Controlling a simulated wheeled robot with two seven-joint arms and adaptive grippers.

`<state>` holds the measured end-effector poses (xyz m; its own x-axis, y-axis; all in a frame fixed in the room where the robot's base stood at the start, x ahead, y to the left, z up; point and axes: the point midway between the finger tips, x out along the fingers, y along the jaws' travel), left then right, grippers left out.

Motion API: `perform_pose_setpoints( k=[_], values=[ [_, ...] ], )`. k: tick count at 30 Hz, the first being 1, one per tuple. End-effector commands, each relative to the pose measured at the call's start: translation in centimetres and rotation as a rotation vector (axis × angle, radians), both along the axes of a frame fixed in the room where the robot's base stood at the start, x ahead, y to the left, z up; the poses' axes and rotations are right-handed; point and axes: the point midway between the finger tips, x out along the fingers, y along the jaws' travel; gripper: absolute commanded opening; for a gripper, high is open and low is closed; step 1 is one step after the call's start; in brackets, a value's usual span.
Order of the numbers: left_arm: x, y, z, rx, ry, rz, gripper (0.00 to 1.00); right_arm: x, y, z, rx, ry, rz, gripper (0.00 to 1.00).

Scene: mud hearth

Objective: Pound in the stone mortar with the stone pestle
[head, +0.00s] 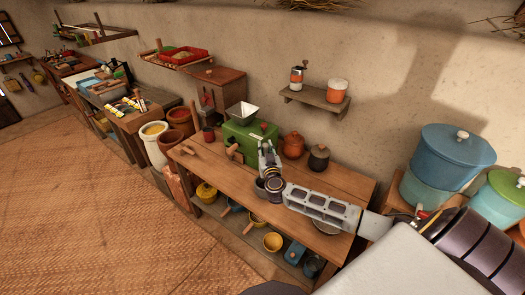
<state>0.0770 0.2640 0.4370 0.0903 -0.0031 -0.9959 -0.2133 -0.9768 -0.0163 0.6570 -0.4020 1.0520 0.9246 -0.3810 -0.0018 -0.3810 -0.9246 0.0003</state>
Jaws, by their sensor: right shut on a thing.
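My right gripper (267,152) is over the wooden worktable (330,182), at the end of my arm that comes in from the right. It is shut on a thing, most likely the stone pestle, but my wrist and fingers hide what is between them. My left gripper is not in view.
A green box with a white hopper (248,138), an orange-brown pot (293,145) and a dark pot (319,157) stand along the table's back. A small wall shelf (314,101) is above. Bowls sit on the lower shelf. Blue tubs (445,165) stand right. Open floor is left.

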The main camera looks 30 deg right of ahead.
Motion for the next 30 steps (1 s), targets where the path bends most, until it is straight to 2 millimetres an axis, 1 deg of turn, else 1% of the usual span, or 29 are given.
perform_pose_setpoints(
  k=[8,17,23,30],
  values=[
    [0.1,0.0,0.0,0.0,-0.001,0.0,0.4,0.0,-0.1,0.2,0.0,-0.003,-0.003,0.02],
    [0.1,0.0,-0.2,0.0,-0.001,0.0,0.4,0.0,-0.1,0.0,0.0,-0.003,-0.002,0.02],
    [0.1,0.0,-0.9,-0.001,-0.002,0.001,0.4,0.0,-0.1,-0.8,0.0,-0.003,-0.002,0.02],
    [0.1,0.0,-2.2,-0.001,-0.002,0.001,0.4,0.0,-0.1,-2.2,0.0,-0.003,-0.002,0.02]
  ],
)
